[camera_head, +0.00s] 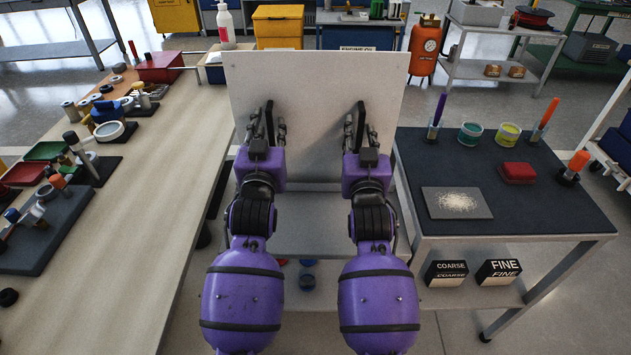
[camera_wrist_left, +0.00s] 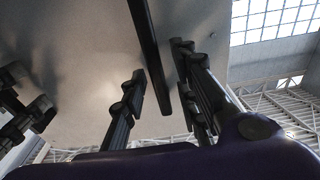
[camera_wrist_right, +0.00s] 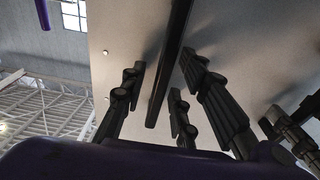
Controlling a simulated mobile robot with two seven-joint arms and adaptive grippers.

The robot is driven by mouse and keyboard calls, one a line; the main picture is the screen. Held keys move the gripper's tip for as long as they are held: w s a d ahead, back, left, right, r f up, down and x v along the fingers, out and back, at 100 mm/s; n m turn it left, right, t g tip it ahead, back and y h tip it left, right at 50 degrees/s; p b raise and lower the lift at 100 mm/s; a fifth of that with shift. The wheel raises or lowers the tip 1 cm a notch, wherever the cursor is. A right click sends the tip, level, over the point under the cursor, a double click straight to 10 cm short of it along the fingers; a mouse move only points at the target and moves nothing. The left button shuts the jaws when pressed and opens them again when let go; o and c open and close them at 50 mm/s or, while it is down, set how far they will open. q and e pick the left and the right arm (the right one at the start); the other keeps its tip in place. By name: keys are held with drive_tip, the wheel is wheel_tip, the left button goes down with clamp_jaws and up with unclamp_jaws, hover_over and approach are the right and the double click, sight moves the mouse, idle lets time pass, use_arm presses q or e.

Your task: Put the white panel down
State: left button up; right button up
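The white panel (camera_head: 315,85) stands upright in front of me, between the long bench and the dark-topped cart. Two dark bar handles are on its near face, the left one (camera_head: 269,122) and the right one (camera_head: 361,125). My left gripper (camera_head: 268,130) has its fingers on both sides of the left handle; the left wrist view shows that bar (camera_wrist_left: 148,45) with gaps beside it. My right gripper (camera_head: 359,132) is likewise around the right handle, which shows in the right wrist view (camera_wrist_right: 170,65) with gaps beside it. Both look open. My arms partly hide the panel's lower edge.
The long bench (camera_head: 150,215) at left carries tools and trays. The dark-topped cart (camera_head: 450,165) at right carries cups, a red block and a grey plate. A grey surface (camera_head: 315,240) lies low between them. A yellow bin (camera_head: 278,25) and orange cylinder (camera_head: 425,45) stand behind.

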idle(0.4)
drive_tip(key=shift+s, duration=0.1)
use_arm(q)
drive_tip(key=s, duration=1.2)
drive_tip(key=shift+f, duration=0.45)
use_arm(e)
drive_tip(key=s, duration=1.1)
drive_tip(key=shift+s+a+f, duration=0.2)
drive_tip(key=shift+s+f, duration=0.2)
drive_tip(key=shift+f, duration=0.05)
use_arm(q)
drive_tip(key=shift+a, duration=0.1)
